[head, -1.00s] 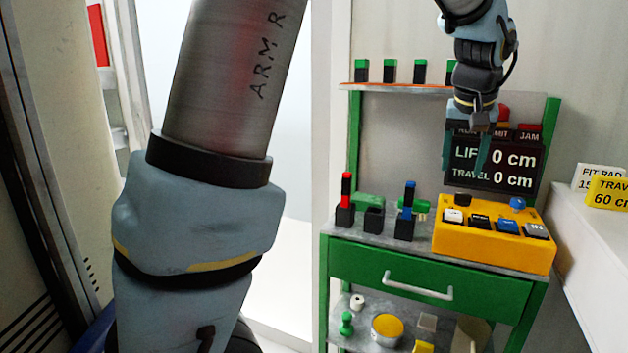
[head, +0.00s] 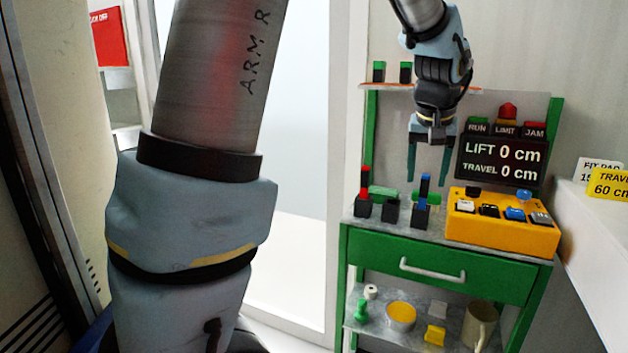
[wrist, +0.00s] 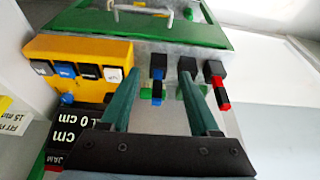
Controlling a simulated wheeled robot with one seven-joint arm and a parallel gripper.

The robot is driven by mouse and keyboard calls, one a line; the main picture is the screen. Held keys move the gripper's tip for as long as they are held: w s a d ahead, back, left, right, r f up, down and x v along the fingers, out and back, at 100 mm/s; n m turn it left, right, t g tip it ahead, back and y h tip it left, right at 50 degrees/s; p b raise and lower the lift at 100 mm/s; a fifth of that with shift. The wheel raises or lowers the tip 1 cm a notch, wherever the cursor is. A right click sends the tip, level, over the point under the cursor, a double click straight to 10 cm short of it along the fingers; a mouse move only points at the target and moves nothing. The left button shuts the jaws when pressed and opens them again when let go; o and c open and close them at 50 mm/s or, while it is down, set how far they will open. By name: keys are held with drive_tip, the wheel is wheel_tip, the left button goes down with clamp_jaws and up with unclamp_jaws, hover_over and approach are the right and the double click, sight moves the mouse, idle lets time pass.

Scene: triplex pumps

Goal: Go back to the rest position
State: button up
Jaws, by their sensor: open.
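My gripper (head: 428,180) hangs fingers down in front of the green workbench's back panel, left of the display. Its two green fingers are apart with nothing between them. In the wrist view my gripper (wrist: 163,95) also shows open and empty.
A yellow control box (head: 500,235) with several buttons sits right of the holders. The display (head: 503,162) reads LIFT 0 cm and TRAVEL 0 cm. A green drawer (head: 430,266) is shut. A white counter (head: 600,240) with label cards stands at the right.

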drive_tip(key=a+f+n+g, duration=0.1)
drive_tip(key=a+f, duration=0.2)
drive_tip(key=a, duration=0.5)
drive_tip(key=a+f+n, duration=0.1)
drive_tip(key=a+f, duration=0.2)
drive_tip(key=a, duration=0.5)
drive_tip(key=s+a+f, duration=0.3)
drive_tip(key=s+a, duration=0.1)
drive_tip(key=a, duration=0.2)
drive_tip(key=s+a+f+n+g+y+p, duration=0.1)
drive_tip(key=s+a+f, duration=0.2)
drive_tip(key=s+a, duration=0.2)
drive_tip(key=shift+s+a+f, duration=0.2)
drive_tip(key=shift+a, duration=1.05)
